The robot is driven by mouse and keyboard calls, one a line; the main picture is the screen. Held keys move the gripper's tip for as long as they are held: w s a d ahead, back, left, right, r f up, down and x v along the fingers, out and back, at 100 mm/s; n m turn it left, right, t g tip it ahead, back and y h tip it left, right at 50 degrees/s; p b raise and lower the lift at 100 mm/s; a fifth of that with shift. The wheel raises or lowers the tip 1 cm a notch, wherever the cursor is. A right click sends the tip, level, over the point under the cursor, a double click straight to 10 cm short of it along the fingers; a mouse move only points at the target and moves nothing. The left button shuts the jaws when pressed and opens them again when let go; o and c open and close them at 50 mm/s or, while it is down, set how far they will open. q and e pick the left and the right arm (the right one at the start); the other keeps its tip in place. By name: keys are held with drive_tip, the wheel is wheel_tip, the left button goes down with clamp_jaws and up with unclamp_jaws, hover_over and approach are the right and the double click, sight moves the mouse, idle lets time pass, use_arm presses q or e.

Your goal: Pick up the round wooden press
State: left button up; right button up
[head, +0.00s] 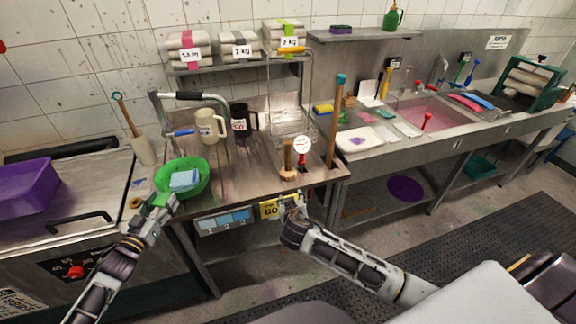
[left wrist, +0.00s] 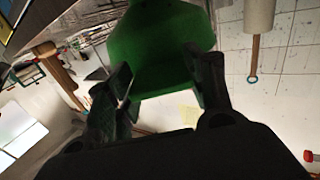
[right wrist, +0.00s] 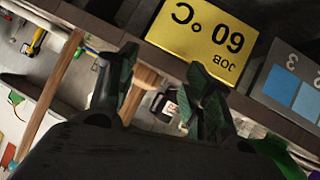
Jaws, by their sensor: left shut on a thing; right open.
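The round wooden press (head: 288,174) stands upright on the steel table near its front edge, with its handle pointing up. My right gripper (head: 291,204) is open and empty, just in front of and below the table edge, apart from the press. In the right wrist view light wood, apparently the press (right wrist: 143,82), shows beyond the open fingers (right wrist: 165,88). My left gripper (head: 163,203) is shut on the rim of the green bowl (head: 203,187), which holds a light blue block (head: 184,180). The green bowl (left wrist: 160,45) fills the space between the fingers in the left wrist view.
A small dial gauge (head: 302,146) and a tall teal-topped wooden stick (head: 335,122) stand right of the press. A wire rack (head: 291,120) is behind it. Two jugs (head: 209,127) stand further left. A yellow sign (head: 270,210) hangs on the table front by my right gripper.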

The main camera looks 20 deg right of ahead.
drive_tip(key=shift+w+r+t+h, duration=0.75)
drive_tip(key=shift+r+t, duration=0.55)
drive_tip(key=shift+r, duration=0.3)
drive_tip(key=m+t, duration=0.3)
approach(288, 159)
drive_tip(key=shift+s+a, duration=0.2)
drive_tip(key=shift+x, duration=3.1)
drive_tip(key=shift+w+d, duration=0.15)
drive_tip(key=shift+w, duration=0.15)
drive_tip(key=shift+w, duration=0.15)
drive_tip(key=shift+x, duration=2.45)
